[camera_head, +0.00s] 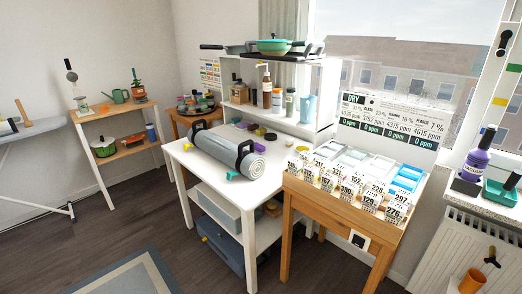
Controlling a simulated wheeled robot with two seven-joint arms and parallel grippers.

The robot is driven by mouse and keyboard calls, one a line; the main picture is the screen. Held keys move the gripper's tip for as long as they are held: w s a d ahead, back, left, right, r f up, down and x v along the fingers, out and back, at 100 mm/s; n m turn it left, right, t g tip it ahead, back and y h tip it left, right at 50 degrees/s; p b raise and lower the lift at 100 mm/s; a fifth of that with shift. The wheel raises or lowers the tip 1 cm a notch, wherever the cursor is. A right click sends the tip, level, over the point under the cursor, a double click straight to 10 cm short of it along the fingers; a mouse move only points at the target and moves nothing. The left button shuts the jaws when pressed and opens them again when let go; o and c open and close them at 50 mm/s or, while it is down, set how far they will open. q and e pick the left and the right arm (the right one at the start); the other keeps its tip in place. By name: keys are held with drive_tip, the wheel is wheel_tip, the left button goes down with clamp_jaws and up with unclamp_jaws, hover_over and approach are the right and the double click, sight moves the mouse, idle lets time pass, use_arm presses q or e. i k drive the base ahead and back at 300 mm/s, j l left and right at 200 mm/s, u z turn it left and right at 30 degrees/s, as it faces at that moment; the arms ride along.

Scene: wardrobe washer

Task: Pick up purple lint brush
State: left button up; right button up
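I cannot make out a lint brush for certain. A purple bottle-shaped thing (478,158) with a pale label and a dark top stands on the windowsill at the right. Small purple items (241,125) lie on the white table (255,189) behind the grey roll, too small to identify. Neither of my grippers shows in the head view.
A grey roll with black straps (224,151) lies across the white table. A wooden table (335,227) with several priced trays stands to its right. A green tray (499,194) sits on the sill above a radiator (455,250). Floor at front left is open.

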sight(259, 148)
drive_tip(key=i+j+z, duration=0.3)
drive_tip(key=j, duration=0.15)
drive_tip(key=i+j+z, duration=0.25)
drive_tip(key=j, duration=0.25)
drive_tip(key=j+z, duration=0.3)
drive_tip(key=j, duration=0.2)
drive_tip(key=i+j+z, duration=0.25)
drive_tip(key=j, duration=0.35)
drive_tip(key=j+z, duration=0.3)
drive_tip(key=j, duration=0.25)
